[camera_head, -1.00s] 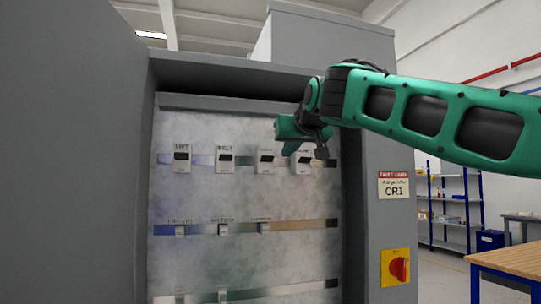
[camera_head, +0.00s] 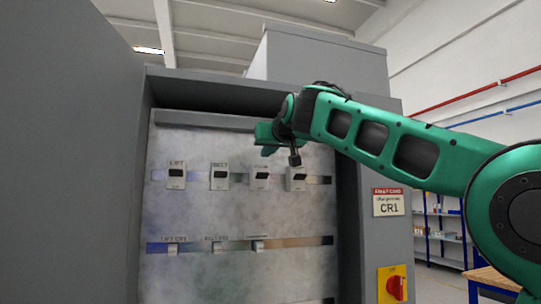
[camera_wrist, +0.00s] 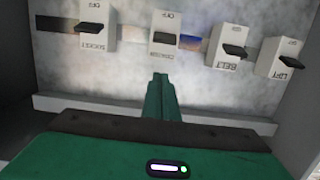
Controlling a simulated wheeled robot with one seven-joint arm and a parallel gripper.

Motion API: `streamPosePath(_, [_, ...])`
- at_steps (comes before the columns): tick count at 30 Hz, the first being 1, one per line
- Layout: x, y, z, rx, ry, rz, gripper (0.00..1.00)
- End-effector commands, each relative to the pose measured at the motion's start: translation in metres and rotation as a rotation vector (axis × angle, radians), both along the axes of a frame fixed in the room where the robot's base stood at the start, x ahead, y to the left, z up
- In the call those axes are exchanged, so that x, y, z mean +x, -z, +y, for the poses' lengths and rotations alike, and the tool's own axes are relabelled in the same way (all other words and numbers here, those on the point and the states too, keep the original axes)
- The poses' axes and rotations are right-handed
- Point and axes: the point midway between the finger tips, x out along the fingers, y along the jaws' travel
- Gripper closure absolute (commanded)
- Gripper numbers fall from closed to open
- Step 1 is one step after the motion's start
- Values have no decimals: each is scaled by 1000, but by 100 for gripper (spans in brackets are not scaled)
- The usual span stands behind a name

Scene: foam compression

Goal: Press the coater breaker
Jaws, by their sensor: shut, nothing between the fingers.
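The coater breaker (camera_head: 260,178) is a small white block with a black lever, third from the left in the cabinet's top row. In the wrist view the picture is upside down, and the coater breaker (camera_wrist: 165,42) is near the top middle, its label readable. My gripper (camera_head: 266,149) is in front of the panel, just above the coater breaker in the picture. In the wrist view my shut green fingers (camera_wrist: 160,80) point up towards the coater breaker, with a visible gap in the picture. Nothing is held. Contact is not visible.
The socket breaker (camera_head: 295,178) stands beside the coater, with the belt breaker (camera_head: 220,176) and lift breaker (camera_head: 176,176) on the other side. A lower row holds smaller breakers. Cabinet walls flank the panel; a red rotary switch (camera_head: 396,287) is on the right.

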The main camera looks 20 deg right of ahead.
Motion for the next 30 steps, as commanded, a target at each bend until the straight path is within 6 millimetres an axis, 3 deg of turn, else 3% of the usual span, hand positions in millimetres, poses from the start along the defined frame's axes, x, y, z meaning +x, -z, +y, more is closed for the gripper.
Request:
streamPosePath(3, [19, 3, 0, 0, 0, 1, 100])
streamPosePath(12, [50, 8, 0, 0, 0, 0, 100])
streamPosePath(30, [28, 42, -1, 1, 0, 1, 100])
